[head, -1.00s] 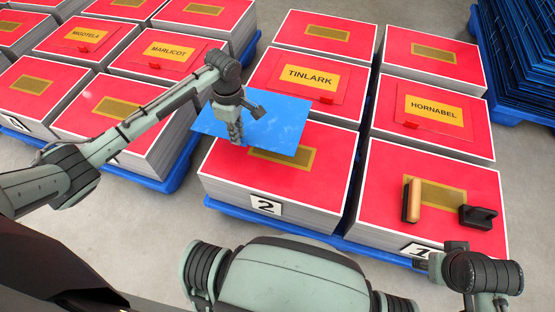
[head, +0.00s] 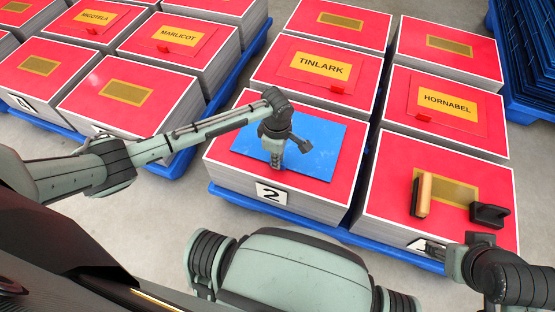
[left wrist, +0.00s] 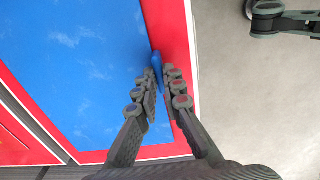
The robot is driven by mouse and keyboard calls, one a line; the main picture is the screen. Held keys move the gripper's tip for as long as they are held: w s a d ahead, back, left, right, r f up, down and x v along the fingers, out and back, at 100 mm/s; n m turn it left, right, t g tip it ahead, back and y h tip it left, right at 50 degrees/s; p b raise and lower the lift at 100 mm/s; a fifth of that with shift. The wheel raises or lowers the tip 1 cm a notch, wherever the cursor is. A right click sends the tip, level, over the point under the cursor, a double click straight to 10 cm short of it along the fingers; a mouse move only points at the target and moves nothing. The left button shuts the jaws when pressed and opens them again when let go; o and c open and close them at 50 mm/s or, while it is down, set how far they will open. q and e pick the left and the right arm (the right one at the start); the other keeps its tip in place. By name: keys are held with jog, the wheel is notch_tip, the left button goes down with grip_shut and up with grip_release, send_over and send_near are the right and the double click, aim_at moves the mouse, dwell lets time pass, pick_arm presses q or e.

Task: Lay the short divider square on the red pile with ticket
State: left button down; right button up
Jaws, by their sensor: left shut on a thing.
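The blue divider (head: 315,145) lies level on, or just above, the top of the near red pile (head: 225,154) marked 2. A red margin shows around the sheet, and its edges run about parallel to the pile's. My left gripper (head: 276,165) is shut on the divider's near side. In the left wrist view, the fingertips (left wrist: 164,78) close around a small blue tab (left wrist: 157,60) at the edge of the divider (left wrist: 75,65). Whether the sheet touches the pile cannot be told.
Behind stand the TINLARK pile (head: 285,75) and the HORNABEL pile (head: 400,104). A wooden-handled brush (head: 421,195) and a black block (head: 489,216) lie on the near right pile (head: 390,170). More red piles stand left, beyond bare floor; blue pallets (head: 535,75) are stacked at far right.

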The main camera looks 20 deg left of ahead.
pick_arm(q)
jog(key=shift+f, duration=0.1)
jog(key=c, duration=1.6)
grip_release()
jog(key=shift+c, duration=0.2)
